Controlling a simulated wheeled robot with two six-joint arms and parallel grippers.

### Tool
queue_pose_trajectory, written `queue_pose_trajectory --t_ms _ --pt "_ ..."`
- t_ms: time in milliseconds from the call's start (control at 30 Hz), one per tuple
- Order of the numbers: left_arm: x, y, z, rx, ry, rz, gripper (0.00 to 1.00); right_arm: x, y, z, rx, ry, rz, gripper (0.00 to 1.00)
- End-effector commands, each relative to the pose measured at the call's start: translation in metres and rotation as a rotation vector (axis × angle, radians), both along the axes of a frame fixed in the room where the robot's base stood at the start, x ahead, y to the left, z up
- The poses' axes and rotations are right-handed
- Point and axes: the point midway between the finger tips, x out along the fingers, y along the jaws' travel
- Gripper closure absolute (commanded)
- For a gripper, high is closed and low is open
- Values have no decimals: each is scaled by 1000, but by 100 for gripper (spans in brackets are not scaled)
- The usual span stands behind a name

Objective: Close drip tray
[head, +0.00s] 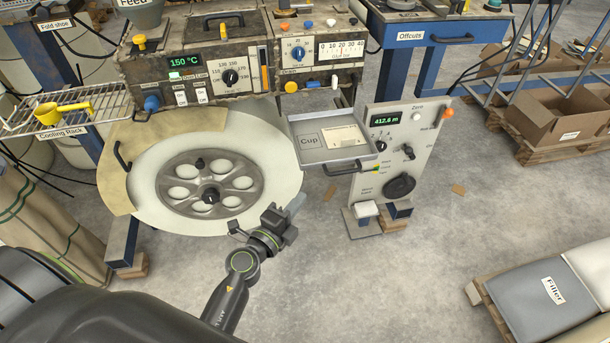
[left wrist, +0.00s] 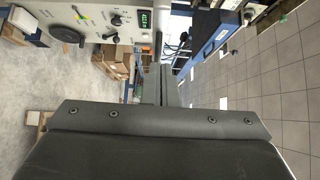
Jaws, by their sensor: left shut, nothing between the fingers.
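The drip tray (head: 312,153) is a shallow grey tray standing pulled out from the machine's front, right of the large cream roll. Its floor carries a "Cup" mark and a paper label, and a dark handle (head: 347,170) sits on its front edge. My left gripper (head: 295,205) is below and left of the tray, apart from it, in front of the roll's lower right edge. Its fingers (left wrist: 163,85) are shut and empty in the left wrist view. The tray cannot be made out in the left wrist view. My right gripper is in neither view.
A control panel (head: 367,165) with a green display stands just right of the tray; it also shows in the left wrist view (left wrist: 97,18). The cream roll (head: 275,185) is left. The floor (head: 400,275) in front is mostly clear. Filler bags (head: 550,295) lie at the lower right.

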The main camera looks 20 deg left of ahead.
Motion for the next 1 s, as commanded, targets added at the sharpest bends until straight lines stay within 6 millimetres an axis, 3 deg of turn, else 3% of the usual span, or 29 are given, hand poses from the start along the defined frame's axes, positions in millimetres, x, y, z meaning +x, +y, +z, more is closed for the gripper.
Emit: queue_pose_trajectory --t_ms 267,500,1000 --pt "51 -10 0 0 -1 0 100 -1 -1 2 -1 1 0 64" --pt "78 9 -1 3 0 1 100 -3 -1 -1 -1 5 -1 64" --pt "84 14 -1 -1 2 3 100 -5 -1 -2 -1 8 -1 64"
